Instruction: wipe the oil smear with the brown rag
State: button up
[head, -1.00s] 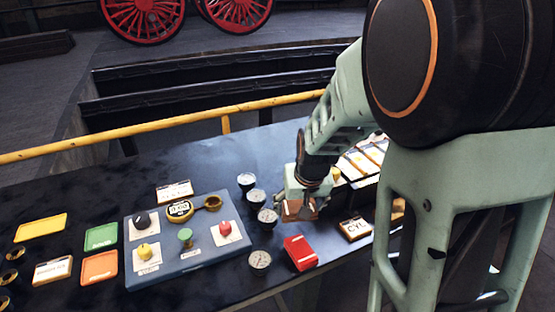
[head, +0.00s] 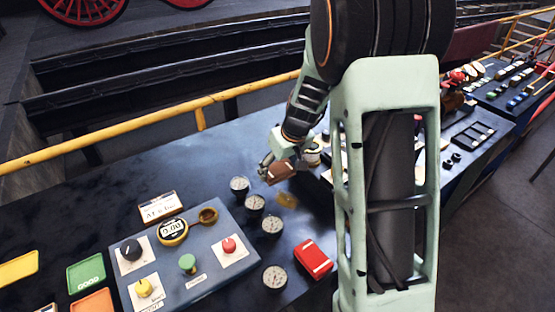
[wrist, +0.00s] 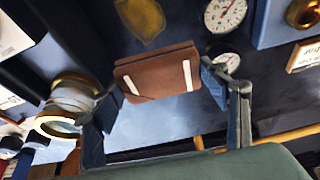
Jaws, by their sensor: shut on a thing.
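The brown rag (head: 281,173), a folded pad with pale stripes, is gripped between the fingers of my gripper (head: 273,162). In the wrist view the rag (wrist: 158,74) sits between the two fingertips (wrist: 160,88). The oil smear (head: 287,200) is a yellow-brown patch on the dark bench top, right of the small gauges. It also shows at the top of the wrist view (wrist: 140,18). The rag is beyond the smear in the head view and apart from it; it seems to hang above the bench.
Several round gauges (head: 271,225) stand just left of the smear. A red box (head: 313,258) lies nearer. A blue-grey control panel (head: 215,268) with knobs is at the left. A brass-ringed jar (wrist: 68,108) is beside my gripper. Bare bench lies behind the panel.

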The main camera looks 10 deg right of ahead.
jog(key=shift+w+f+n, duration=0.1)
jog(key=shift+w+n, duration=0.3)
jog(key=shift+w, duration=0.35)
jog(key=shift+w+f, duration=0.15)
jog(key=shift+f, duration=0.05)
jog(key=shift+f+b, duration=1.7)
jog(key=shift+f, duration=1.15)
jog(key=shift+f+b, duration=1)
jog(key=shift+b, duration=0.1)
